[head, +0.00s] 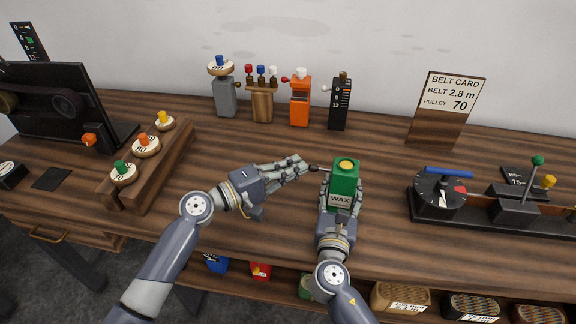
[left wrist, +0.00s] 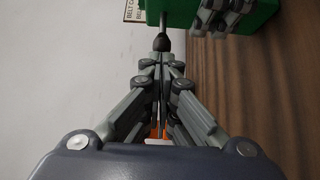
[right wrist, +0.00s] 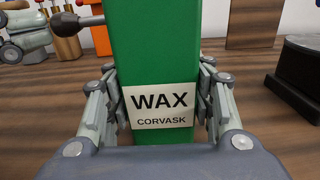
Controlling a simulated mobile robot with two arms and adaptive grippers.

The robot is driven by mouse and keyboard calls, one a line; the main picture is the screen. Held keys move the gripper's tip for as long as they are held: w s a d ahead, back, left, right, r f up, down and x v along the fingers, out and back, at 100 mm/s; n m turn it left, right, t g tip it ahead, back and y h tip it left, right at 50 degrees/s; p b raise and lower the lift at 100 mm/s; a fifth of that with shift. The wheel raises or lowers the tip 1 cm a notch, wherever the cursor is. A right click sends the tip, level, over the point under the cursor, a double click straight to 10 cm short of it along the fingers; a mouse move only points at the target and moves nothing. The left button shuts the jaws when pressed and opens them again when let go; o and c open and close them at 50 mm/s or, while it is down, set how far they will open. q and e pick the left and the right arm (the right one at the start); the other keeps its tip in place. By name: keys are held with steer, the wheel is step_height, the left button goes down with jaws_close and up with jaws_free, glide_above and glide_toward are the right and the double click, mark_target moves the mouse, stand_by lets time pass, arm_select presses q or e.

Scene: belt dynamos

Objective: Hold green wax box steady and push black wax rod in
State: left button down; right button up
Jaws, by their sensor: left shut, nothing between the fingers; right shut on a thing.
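The green wax box (head: 345,176), with a yellow disc on top and a white WAX label, stands upright on the table in the head view. My right gripper (head: 341,190) is shut on it from both sides, and the right wrist view shows the fingers beside the label on the box (right wrist: 157,60). The black wax rod (head: 316,168) sticks out of the box's left side; its dark knob (left wrist: 161,43) and grey shaft show in the left wrist view. My left gripper (head: 303,167) is shut and empty, its fingertips at the knob; whether they touch it, I cannot tell.
A wooden rack (head: 153,170) with several pulleys stands at the left. Grey, wooden, orange (head: 300,99) and black (head: 340,104) devices line the back. A belt card (head: 446,107) stands back right, with a dial device (head: 441,194) at right. Table around the box is bare.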

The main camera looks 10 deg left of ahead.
steer(key=shift+a+f, duration=0.1)
steer(key=shift+f, duration=0.05)
arm_select(q)
steer(key=d, duration=0.2)
steer(key=shift+s+d, duration=0.15)
steer(key=shift+d, duration=0.15)
steer(key=shift+a, duration=0.1)
arm_select(e)
steer(key=shift+s, duration=0.1)
arm_select(q)
steer(key=w+a+v, duration=0.2)
steer(key=v, duration=1.1)
steer(key=shift+w, duration=0.15)
arm_select(e)
steer(key=o, duration=1.5)
arm_select(q)
steer(key=shift+w, duration=0.1)
